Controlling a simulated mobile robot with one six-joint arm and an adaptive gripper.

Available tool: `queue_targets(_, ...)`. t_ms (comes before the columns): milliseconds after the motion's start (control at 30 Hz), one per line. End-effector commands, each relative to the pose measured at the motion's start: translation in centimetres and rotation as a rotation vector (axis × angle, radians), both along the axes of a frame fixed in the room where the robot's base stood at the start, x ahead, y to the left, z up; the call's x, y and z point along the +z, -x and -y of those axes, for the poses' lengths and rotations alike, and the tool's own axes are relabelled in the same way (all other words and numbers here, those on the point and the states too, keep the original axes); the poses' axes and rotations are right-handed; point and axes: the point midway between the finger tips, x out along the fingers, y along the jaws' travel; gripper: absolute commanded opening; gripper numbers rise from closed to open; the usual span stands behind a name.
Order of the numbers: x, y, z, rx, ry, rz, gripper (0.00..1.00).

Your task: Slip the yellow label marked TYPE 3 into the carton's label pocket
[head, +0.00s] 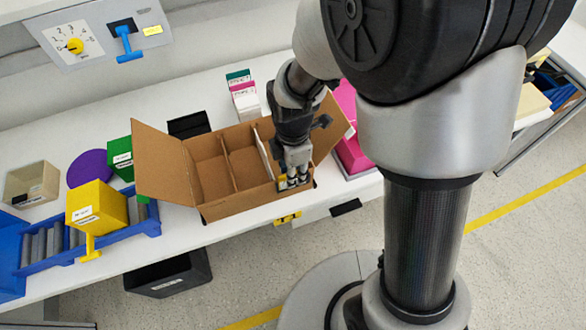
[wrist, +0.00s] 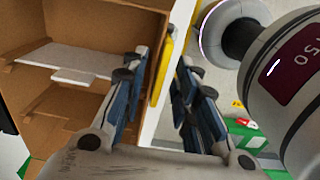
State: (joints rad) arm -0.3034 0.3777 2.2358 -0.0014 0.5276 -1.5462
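The open brown carton (head: 215,209) stands on the white bench with its flaps spread and dividers inside. In the wrist view the carton (wrist: 100,25) fills the left side. My gripper (head: 294,184) points down at the carton's right front corner. In the wrist view my gripper (wrist: 163,88) has its two fingers apart. A yellow strip, seemingly the label (wrist: 166,62), stands along the carton's outer side and shows in the gap between the fingers. It does not look clamped. Its print cannot be read, and the label pocket is hidden or cannot be told apart.
A yellow box (head: 97,208) sits on the blue roller track (head: 148,222) at left. Green and purple items stand behind it. A magenta bin (head: 352,155) is just right of the carton. A panel with a rotary dial (head: 75,45) is on the back wall.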

Motion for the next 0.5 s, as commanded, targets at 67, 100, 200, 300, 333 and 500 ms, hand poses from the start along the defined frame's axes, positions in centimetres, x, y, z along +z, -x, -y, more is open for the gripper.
queue_targets(67,0.0,0.0,0.0,0.000,0.000,0.000,0.29)
queue_targets(100,0.0,0.0,0.0,0.000,0.000,0.000,0.29)
queue_targets(200,0.0,0.0,0.0,0.000,0.000,0.000,0.29)
queue_targets(300,0.2,0.0,0.0,0.000,0.000,0.001,0.29)
queue_targets(333,0.4,0.0,0.0,0.000,0.000,0.001,0.29)
queue_targets(500,2.8,-0.1,0.0,0.000,-0.002,0.006,0.29)
